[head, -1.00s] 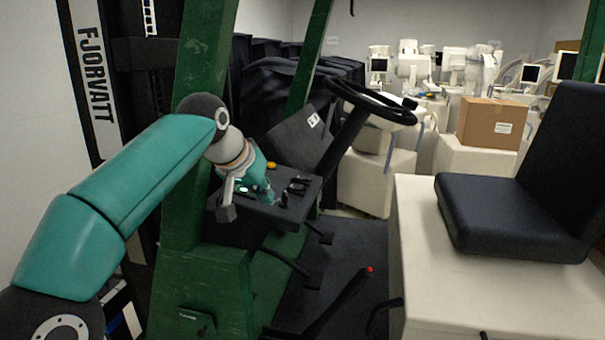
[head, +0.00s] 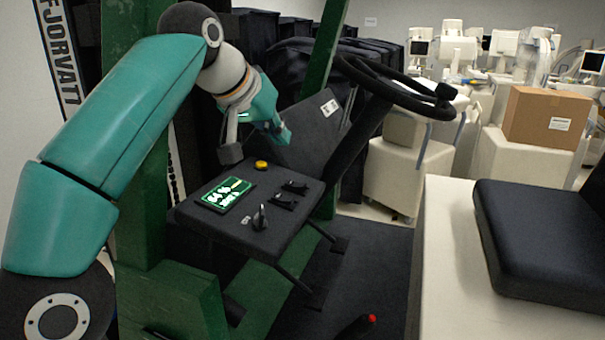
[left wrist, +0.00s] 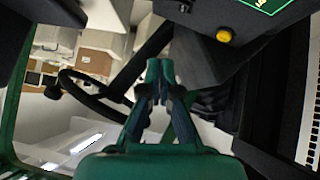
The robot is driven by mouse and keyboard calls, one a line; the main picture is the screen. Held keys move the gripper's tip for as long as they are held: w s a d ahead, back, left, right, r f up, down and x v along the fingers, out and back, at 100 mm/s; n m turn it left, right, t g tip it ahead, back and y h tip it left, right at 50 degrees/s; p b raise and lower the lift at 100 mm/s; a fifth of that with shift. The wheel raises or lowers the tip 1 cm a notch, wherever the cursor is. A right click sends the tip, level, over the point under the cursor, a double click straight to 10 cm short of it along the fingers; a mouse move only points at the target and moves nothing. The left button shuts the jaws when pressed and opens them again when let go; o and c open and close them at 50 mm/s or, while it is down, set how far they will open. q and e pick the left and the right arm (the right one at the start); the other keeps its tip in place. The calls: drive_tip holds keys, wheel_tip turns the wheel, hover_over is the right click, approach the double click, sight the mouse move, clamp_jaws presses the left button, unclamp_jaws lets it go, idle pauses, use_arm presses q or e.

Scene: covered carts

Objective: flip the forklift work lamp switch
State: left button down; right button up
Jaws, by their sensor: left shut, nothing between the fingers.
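The forklift's black console (head: 195,214) carries a lit green display (head: 227,193), a yellow button (head: 262,165), two small black switches (head: 290,191) and a grey-tipped lever or knob (head: 260,217). I cannot tell from labels which one is the work lamp switch. My left gripper (head: 284,136) is shut and empty, raised above the console's far edge, apart from the controls. In the left wrist view its fingertips (left wrist: 160,68) are together, with the yellow button (left wrist: 224,35) and part of the green display (left wrist: 268,4) beyond to the upper right. My right gripper is out of view.
The steering wheel (head: 398,86) and its column stand right of my left gripper. Green frame posts (head: 323,50) rise beside the console. A black seat (head: 540,240) is at right, a red-tipped lever (head: 369,320) below. Carts and a cardboard box (head: 546,117) stand behind.

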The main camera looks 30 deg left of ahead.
use_arm(q)
drive_tip(key=b, duration=0.2)
hover_over(296, 185)
drive_tip(key=s, duration=0.1)
wheel_tip(296, 185, down, 7)
drive_tip(key=shift+s+f, duration=0.1)
drive_tip(key=shift+s, duration=0.05)
drive_tip(key=shift+d+f+b, duration=0.25)
drive_tip(key=shift+f+b, duration=0.3)
drive_tip(key=shift+f, duration=0.7)
drive_tip(key=shift+d+f, duration=0.1)
drive_tip(key=shift+f, duration=0.45)
